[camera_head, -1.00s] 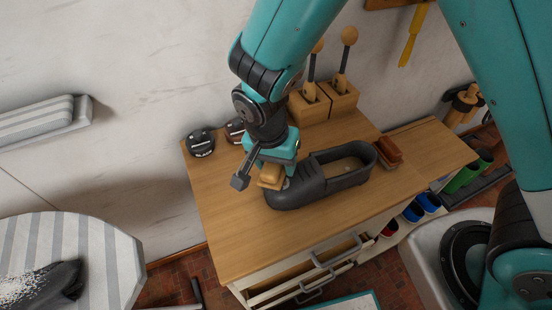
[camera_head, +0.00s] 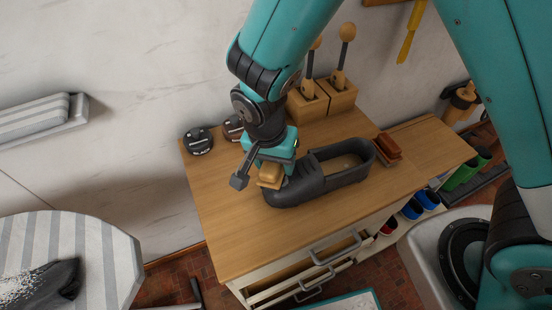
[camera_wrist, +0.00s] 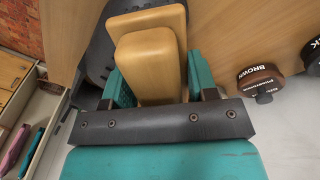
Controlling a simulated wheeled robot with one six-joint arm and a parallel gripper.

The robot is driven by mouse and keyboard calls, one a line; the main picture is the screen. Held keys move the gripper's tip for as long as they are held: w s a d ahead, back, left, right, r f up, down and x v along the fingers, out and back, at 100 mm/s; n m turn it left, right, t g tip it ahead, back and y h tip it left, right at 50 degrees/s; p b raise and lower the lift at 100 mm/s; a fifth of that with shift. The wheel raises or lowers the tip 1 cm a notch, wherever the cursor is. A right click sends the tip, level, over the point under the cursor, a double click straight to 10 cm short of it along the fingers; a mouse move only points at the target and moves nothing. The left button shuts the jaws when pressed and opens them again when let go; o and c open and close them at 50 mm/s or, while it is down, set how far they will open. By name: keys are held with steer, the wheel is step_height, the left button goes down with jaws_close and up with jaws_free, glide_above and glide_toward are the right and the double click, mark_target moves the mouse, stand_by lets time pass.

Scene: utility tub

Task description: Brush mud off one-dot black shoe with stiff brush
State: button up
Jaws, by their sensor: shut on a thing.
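The black shoe (camera_head: 335,171) lies on the wooden bench top, its toe to the left under my gripper. My gripper (camera_head: 271,172) is shut on a brush with a pale wooden body (camera_head: 270,179). The brush is at the toe of the shoe; whether its bristles touch the shoe cannot be told. In the wrist view the wooden brush body (camera_wrist: 146,62) sits between the teal fingers, with the dark shoe (camera_wrist: 99,53) partly hidden behind it. No dot mark or mud is clearly visible on the shoe.
Black (camera_head: 198,141) and brown (camera_head: 234,128) polish tins stand behind my gripper. Wooden blocks holding round-handled tools (camera_head: 335,92) stand at the back. A reddish-brown brush (camera_head: 387,148) lies right of the shoe. The bench's front left (camera_head: 235,235) is clear. An open drawer (camera_head: 315,262) sits below.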

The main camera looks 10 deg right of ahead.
mark_target(286, 187)
steer(key=shift+d+f+b, duration=0.1)
steer(key=shift+f+b, duration=0.2)
steer(key=shift+f, duration=0.2)
steer(key=shift+s+d+r, duration=0.1)
steer(key=shift+s+d, duration=0.05)
steer(key=shift+s, duration=0.9)
steer(key=shift+s+d+r, duration=0.1)
steer(key=shift+s, duration=0.9)
steer(key=shift+c, duration=0.3)
steer(key=shift+p, duration=0.35)
steer(key=shift+w, duration=0.1)
steer(key=shift+w+a+r+p, duration=0.1)
steer(key=shift+w+a+p, duration=0.1)
steer(key=shift+w, duration=0.8)
steer(key=shift+w+a+p, duration=0.1)
steer(key=shift+w+p, duration=0.05)
steer(key=shift+w, duration=0.85)
steer(key=r+p, duration=0.1)
steer(key=r, duration=0.1)
steer(key=r+p, duration=0.2)
steer(key=a+r+p, duration=0.1)
steer(key=r+p, duration=0.1)
steer(key=shift+s, duration=0.1)
